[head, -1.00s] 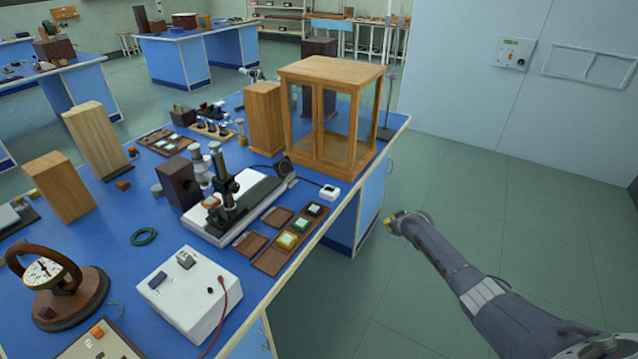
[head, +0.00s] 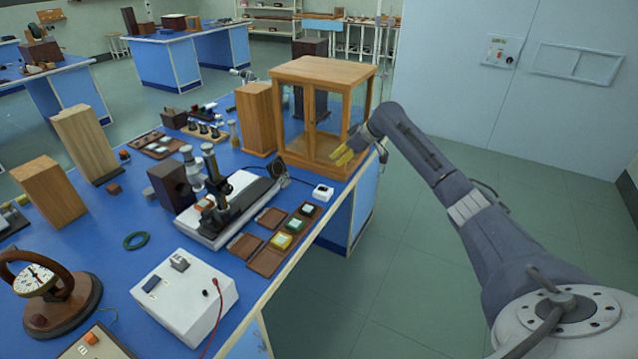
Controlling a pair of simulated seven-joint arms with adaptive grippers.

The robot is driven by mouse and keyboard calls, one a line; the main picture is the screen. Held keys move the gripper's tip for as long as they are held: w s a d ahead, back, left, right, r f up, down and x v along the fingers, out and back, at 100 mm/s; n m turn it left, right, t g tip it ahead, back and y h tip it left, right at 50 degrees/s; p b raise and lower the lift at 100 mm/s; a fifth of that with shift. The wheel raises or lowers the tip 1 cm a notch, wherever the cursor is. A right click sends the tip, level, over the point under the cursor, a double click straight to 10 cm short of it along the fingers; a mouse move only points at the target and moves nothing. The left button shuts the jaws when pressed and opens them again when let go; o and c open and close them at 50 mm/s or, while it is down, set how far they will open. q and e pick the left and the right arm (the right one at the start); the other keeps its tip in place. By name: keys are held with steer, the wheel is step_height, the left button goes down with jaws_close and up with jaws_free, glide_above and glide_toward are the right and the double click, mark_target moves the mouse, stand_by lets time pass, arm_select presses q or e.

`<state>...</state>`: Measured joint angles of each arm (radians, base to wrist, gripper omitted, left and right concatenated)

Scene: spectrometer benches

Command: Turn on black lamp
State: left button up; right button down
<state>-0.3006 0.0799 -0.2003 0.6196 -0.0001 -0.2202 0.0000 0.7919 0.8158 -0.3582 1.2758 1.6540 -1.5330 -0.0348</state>
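A small round black lamp (head: 277,169) sits at the right end of the black-and-white bench instrument (head: 232,205). A thin dark cable runs from it toward a small white switch box (head: 322,192) near the table's right edge. My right gripper (head: 343,155), with yellow fingertips, hangs in front of the wooden glass-fronted cabinet, above and right of the switch box and apart from it. Nothing shows in its fingers; their gap is too small in view to judge. My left gripper is out of view.
The wooden cabinet (head: 319,73) stands just behind my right gripper. Brown trays with coloured samples (head: 283,241) lie in front of the switch box. A white box with a red lead (head: 185,294) is at the front. The floor right of the blue table is clear.

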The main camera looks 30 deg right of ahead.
steer(key=shift+s+d+f, duration=0.15)
steer(key=shift+s+f, duration=0.1)
steer(key=shift+s, duration=0.05)
steer(key=shift+f, duration=0.1)
glide_above(324, 188)
steer(key=f, duration=0.7)
steer(key=shift+a+f, duration=0.2)
steer(key=shift+f, duration=0.15)
step_height(324, 188, down, 2)
steer(key=shift+s+d+f, duration=0.1)
steer(key=shift+s+d, duration=0.05)
steer(key=shift+s+f, duration=0.1)
steer(key=shift+f, duration=0.8)
